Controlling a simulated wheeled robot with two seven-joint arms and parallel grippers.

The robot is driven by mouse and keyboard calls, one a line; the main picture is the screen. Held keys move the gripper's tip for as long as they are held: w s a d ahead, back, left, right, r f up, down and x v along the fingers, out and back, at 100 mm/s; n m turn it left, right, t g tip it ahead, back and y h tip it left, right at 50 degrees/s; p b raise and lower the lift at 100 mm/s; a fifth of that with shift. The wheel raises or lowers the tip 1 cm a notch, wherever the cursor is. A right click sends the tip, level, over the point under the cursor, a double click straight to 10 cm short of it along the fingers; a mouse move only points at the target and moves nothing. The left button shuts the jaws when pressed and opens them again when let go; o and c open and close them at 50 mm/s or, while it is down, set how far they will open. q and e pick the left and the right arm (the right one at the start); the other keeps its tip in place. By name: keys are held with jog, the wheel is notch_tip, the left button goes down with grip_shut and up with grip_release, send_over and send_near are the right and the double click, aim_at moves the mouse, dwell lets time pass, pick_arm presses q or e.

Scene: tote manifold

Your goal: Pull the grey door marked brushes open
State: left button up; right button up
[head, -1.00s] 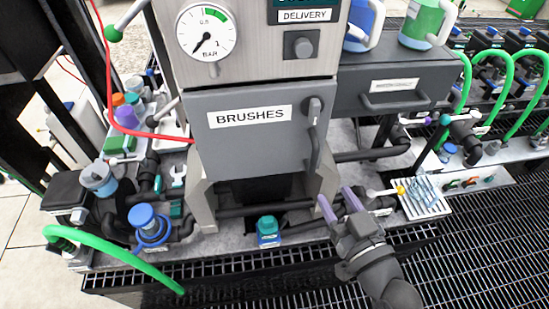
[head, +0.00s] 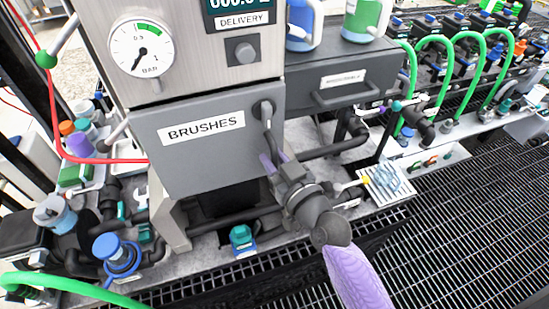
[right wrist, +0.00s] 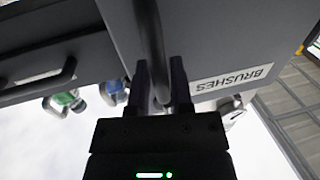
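The grey door marked BRUSHES (head: 210,160) is closed on the steel cabinet, below the gauge. Its dark vertical handle (head: 267,122) is on the door's right side. My right gripper (head: 275,160) is at the lower end of the handle. In the right wrist view, the door (right wrist: 215,45) appears upside down with its label. The handle (right wrist: 152,35) passes between the two fingers of my right gripper (right wrist: 160,75), with a gap visible beside it, so the fingers look open around it. My left gripper is not in view.
A dark drawer (head: 340,85) with its own handle is right of the door, with mugs on top. A blue-capped fitting (head: 118,255) stands lower left. Open black grating (head: 450,220) covers the right front.

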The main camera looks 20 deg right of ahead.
grip_shut()
dwell(1.1)
